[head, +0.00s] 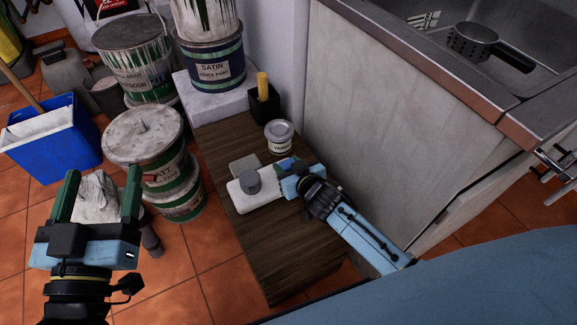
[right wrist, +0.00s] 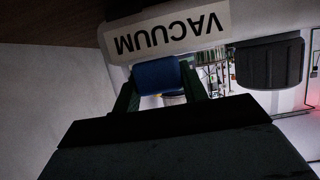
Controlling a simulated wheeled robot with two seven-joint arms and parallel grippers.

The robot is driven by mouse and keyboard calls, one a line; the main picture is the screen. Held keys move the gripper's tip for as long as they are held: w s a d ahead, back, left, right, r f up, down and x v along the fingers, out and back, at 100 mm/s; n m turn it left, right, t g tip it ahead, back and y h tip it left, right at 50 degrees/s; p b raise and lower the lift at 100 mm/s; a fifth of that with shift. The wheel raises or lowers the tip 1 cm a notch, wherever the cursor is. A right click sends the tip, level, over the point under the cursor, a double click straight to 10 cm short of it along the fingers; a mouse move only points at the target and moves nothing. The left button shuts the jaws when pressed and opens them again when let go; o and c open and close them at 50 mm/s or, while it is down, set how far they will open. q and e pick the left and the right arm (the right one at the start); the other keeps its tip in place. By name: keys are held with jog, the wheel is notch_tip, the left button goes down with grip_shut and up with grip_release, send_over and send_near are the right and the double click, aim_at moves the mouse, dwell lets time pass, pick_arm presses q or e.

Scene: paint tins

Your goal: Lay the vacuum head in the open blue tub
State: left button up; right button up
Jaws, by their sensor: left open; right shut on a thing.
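The vacuum head (head: 240,189) is a white block with a grey round knob and a blue part, over the dark wooden bench. In the right wrist view its white side (right wrist: 165,35) reads VACUUM, upside down. My right gripper (head: 292,174) is shut on its blue part (right wrist: 157,75). I cannot tell whether the block touches the bench. The open blue tub (head: 55,150) stands on the floor at the far left, with something whitish inside and a wooden stick leaning in. My left gripper (head: 102,182) is open and empty, in front of the tub's right side.
Paint tins (head: 145,135) stand stacked between tub and bench (head: 240,240). A SATIN tin (head: 213,70) stands on a pale block. A small varnish tin (head: 279,136) and a dark holder (head: 264,105) are on the bench. A cabinet with a sink (head: 480,60) is at the right.

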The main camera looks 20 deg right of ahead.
jog(key=o, duration=1.2)
jog(key=shift+f, duration=0.1)
